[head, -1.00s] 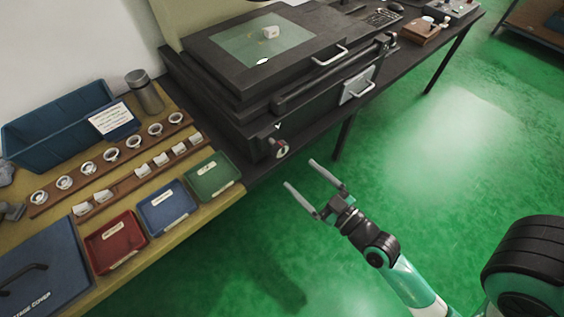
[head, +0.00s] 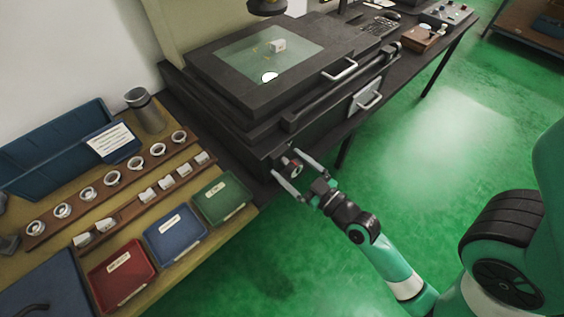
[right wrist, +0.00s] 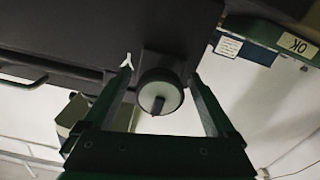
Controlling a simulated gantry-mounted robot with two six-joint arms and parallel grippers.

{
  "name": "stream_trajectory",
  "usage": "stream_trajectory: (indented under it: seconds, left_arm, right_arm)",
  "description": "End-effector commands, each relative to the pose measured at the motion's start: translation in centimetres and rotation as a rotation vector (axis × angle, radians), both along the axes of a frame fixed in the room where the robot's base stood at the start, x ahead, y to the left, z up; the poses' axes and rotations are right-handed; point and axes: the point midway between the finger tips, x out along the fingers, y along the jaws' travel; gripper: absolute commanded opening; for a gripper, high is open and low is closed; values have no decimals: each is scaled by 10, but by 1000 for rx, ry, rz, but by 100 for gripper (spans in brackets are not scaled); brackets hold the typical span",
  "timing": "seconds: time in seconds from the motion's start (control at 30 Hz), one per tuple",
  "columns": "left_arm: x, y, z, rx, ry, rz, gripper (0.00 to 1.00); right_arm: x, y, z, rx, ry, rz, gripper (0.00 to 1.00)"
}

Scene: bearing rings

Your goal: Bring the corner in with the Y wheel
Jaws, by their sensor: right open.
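The Y wheel (head: 291,168) is a small round knob on the front left of the dark measuring machine. It also shows in the right wrist view (right wrist: 160,92), with a white Y mark (right wrist: 127,60) beside it. My right gripper (head: 290,162) is open, with its fingers on either side of the wheel; I cannot tell whether they touch it. In the right wrist view its fingers (right wrist: 161,73) flank the wheel with gaps. A small pale part (head: 277,45) sits on the glass stage (head: 240,66), behind a bright white spot (head: 269,77). My left gripper is not in view.
Red (head: 121,274), blue (head: 175,234) and green (head: 222,197) trays line the bench's front edge, left of the wheel. Behind them are racks of rings (head: 110,180) and a blue bin (head: 58,150). Green floor lies open at right.

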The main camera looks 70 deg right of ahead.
Motion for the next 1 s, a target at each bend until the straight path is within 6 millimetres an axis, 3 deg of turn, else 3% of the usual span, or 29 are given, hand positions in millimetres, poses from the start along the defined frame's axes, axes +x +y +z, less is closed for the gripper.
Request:
stream_trajectory:
  seconds: [0.17,0.63,1.0]
  left_arm:
    - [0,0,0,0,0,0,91]
    - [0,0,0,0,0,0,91]
    - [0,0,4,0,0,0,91]
  right_arm:
    - [0,0,0,0,0,0,91]
    - [0,0,0,-1,0,0,8]
    - [0,0,1,53,-25,0,6]
